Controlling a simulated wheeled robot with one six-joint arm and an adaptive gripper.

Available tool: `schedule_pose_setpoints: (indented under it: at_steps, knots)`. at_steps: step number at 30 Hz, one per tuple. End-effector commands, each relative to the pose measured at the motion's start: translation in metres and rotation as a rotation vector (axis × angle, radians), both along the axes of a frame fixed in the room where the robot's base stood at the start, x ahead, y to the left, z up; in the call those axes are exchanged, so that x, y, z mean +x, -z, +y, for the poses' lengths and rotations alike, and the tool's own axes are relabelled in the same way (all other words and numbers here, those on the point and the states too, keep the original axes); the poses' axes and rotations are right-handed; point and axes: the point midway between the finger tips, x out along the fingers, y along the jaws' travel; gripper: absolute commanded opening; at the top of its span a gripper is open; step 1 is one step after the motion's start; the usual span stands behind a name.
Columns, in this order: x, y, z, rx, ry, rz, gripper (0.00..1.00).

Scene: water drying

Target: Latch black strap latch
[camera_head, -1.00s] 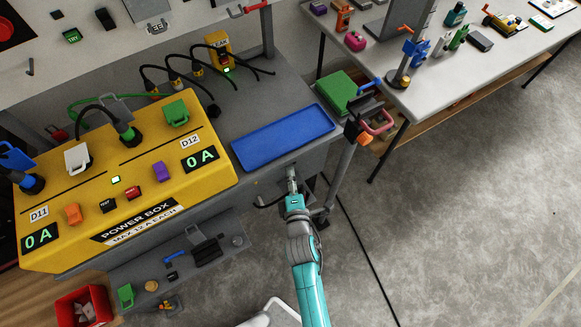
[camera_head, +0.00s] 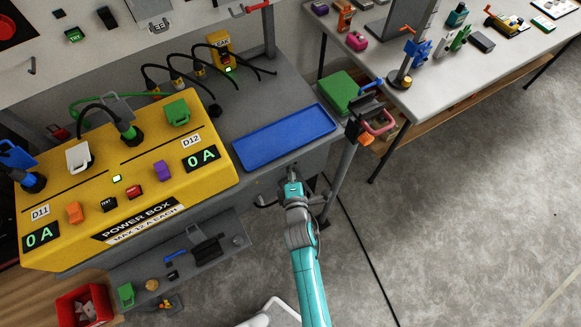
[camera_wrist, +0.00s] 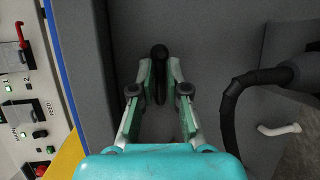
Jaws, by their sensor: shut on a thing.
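In the wrist view, my gripper (camera_wrist: 159,74) has its two fingers on either side of a slim black piece (camera_wrist: 160,88) with a rounded top. It appears to be the black strap latch, against a dark grey surface. The fingers are closed in on it, and its lower end runs down between them. In the head view, my gripper (camera_head: 293,176) is at the front edge of the grey bench, just below the blue tray. The latch is too small and covered there to make out, and I cannot tell whether it is fastened.
A thick black curved bar or hose (camera_wrist: 232,105) stands close right of my gripper in the wrist view. The blue tray (camera_head: 285,137) lies above my gripper, and the yellow power box (camera_head: 130,185) is to the left. Open floor (camera_head: 450,230) lies to the right.

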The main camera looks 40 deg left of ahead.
Motion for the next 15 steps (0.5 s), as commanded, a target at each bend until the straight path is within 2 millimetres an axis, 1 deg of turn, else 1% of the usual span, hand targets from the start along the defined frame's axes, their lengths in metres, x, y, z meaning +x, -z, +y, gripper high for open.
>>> schedule_pose_setpoints:
  at_steps: [8,15]
  knots:
    - [0.0,0.0007,-0.0002,0.006,0.001,0.014,0.0]
    - [0.0004,0.0022,-0.0005,0.027,0.001,0.065,0.0]
